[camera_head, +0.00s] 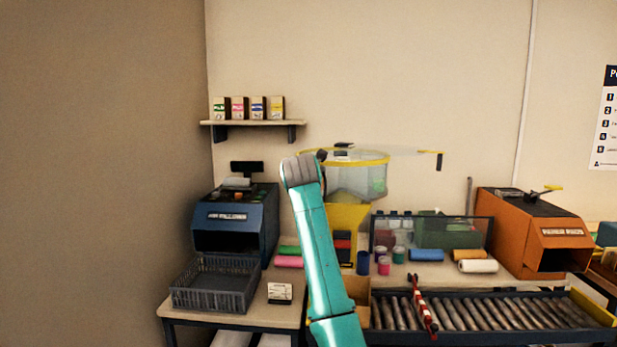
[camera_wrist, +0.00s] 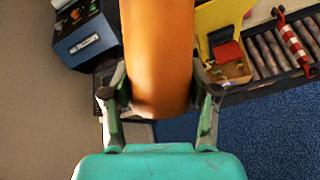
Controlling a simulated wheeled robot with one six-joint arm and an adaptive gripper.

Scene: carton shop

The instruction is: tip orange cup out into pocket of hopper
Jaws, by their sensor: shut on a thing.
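My gripper (camera_wrist: 158,112) is shut on the orange cup (camera_wrist: 158,50) in the wrist view, with one finger on each side of it. The cup fills the upper middle of that view, and its far end runs out of the frame. The hopper (camera_head: 358,180) stands at the back of the bench in the head view, with a clear bin, a yellow rim and a yellow lower part. My arm rises in front of it and covers part of it. The gripper and cup cannot be made out in the head view. The hopper's pocket cannot be clearly told.
A blue machine (camera_head: 236,222) and a dark crate (camera_head: 215,284) stand at left. An orange machine (camera_head: 535,232) stands at right, behind a roller conveyor (camera_head: 480,312) with a red-and-white bar (camera_head: 422,308). Small jars and rolls crowd the bench middle. A shelf (camera_head: 253,123) holds several cartons.

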